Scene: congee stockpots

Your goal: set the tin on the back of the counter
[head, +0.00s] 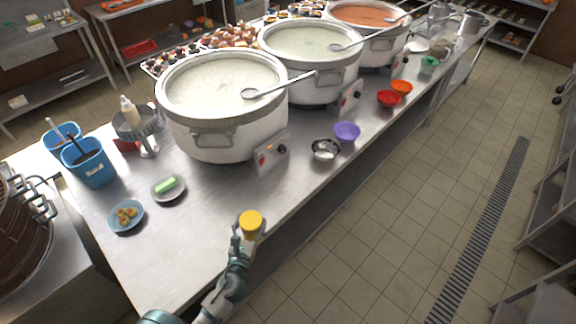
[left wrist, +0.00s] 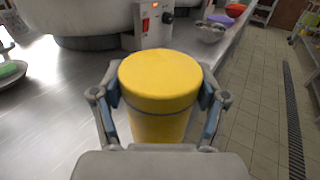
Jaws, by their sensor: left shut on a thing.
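The tin (head: 250,221) is a yellow cylinder with a yellow lid. It shows large in the middle of the left wrist view (left wrist: 160,85), upright between the fingers. My left gripper (head: 249,235) is shut on the tin near the counter's front edge; the same gripper (left wrist: 160,105) has a finger on each side of the tin in the left wrist view. Whether the tin's base touches the counter is hidden. The steel counter (head: 205,235) runs from the near left to the far right. My right gripper is not in view.
A large white congee pot (head: 230,130) with a control box (head: 272,150) stands behind the tin. A metal bowl (head: 325,149), a purple bowl (head: 347,131), a plate with a green item (head: 169,188) and a blue dish (head: 126,217) are on the counter. Blue buckets (head: 89,165) stand at left.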

